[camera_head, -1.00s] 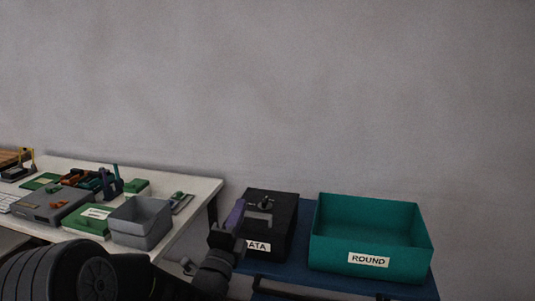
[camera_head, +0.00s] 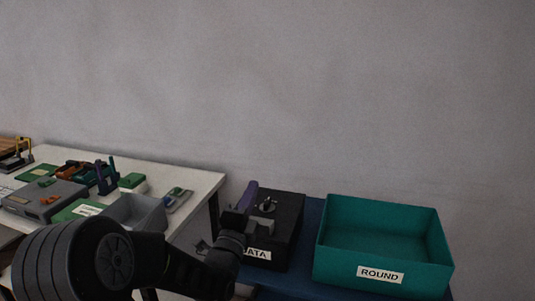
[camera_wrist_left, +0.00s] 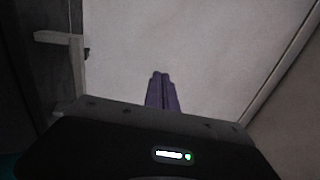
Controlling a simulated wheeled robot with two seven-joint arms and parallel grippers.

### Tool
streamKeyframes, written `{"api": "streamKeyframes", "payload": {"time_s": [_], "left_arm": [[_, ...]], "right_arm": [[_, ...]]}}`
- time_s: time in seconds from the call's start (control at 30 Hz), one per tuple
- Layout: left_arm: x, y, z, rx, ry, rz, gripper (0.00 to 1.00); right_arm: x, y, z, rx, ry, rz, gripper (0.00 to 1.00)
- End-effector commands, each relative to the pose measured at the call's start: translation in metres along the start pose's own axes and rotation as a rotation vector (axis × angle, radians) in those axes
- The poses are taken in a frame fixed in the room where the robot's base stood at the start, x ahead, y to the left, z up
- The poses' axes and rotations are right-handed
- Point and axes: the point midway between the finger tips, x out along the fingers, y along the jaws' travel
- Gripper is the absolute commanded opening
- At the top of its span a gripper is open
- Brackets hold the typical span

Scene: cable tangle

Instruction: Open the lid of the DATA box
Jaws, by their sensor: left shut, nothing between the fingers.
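The black DATA box (camera_head: 285,222) stands on a blue surface, its lid closed with a small knob (camera_head: 266,205) on top. Its white label is partly covered by my left arm. My left gripper (camera_head: 248,196) is at the left side of the box, its purple fingers pointing up at about lid height. In the left wrist view the two purple fingers (camera_wrist_left: 161,92) lie together with nothing between them. I cannot tell whether the gripper touches the box. My right gripper is not in view.
A teal ROUND box (camera_head: 380,245), open on top, stands just right of the DATA box on the blue surface (camera_head: 312,215). A white table (camera_head: 185,180) at left holds a grey bin (camera_head: 137,212), a grey device (camera_head: 42,200) and several small parts. A plain wall is behind.

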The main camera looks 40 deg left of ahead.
Motion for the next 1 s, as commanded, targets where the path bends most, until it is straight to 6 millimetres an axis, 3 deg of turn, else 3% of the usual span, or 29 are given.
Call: {"api": "streamKeyframes", "payload": {"time_s": [0.27, 0.7, 1.0], "left_arm": [[0.029, -0.002, -0.001, 0.0, 0.002, 0.0, 0.0], [0.114, -0.002, -0.001, 0.001, 0.002, 0.0, 0.0], [0.138, 0.0, 0.0, 0.0, 0.0, 0.001, 0.0]], "right_arm": [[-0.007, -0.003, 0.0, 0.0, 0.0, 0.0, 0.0], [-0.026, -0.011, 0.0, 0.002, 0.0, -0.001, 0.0], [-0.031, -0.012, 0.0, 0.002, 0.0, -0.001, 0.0]]}}
